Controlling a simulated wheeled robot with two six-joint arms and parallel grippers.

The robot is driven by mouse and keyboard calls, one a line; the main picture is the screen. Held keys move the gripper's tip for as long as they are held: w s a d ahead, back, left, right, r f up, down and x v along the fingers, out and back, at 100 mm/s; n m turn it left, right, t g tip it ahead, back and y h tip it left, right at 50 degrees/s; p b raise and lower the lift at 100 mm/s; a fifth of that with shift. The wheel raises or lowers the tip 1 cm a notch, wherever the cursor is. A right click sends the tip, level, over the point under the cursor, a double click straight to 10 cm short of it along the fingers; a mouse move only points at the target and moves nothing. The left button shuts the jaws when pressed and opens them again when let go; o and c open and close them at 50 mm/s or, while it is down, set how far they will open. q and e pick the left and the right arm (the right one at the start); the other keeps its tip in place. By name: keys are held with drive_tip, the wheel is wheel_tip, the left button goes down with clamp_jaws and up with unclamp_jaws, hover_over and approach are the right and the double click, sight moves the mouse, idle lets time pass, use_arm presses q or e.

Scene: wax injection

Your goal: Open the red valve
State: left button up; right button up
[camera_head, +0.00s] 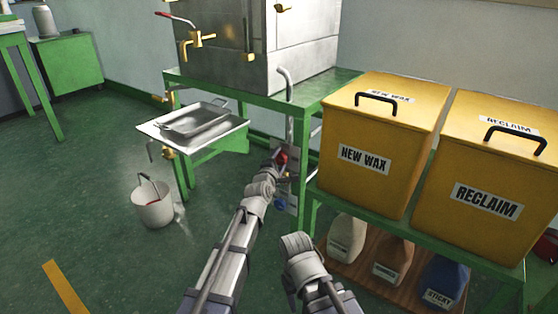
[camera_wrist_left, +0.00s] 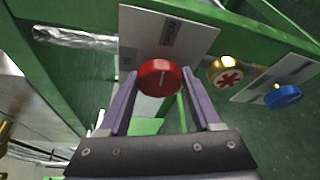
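The red valve (camera_wrist_left: 160,78) is a round red knob in front of a white label plate (camera_wrist_left: 190,35) in the left wrist view. It also shows small in the head view (camera_head: 283,157), partly hidden by my left gripper (camera_head: 277,166). In the left wrist view my left gripper (camera_wrist_left: 160,88) is open, with one finger on each side of the red knob. A narrow gap seems to show beside the knob; I cannot tell whether either finger touches it.
A brass valve with a red mark (camera_wrist_left: 226,72) and a blue knob (camera_wrist_left: 283,95) sit right of the red knob. Green frame legs (camera_head: 308,180) stand close by. Yellow wax bins (camera_head: 380,135) stand right; a metal bucket (camera_head: 153,205) stands left.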

use_arm(q)
drive_tip(key=o, duration=0.4)
drive_tip(key=shift+p+v, duration=0.5)
drive_tip(key=shift+v, duration=3.4)
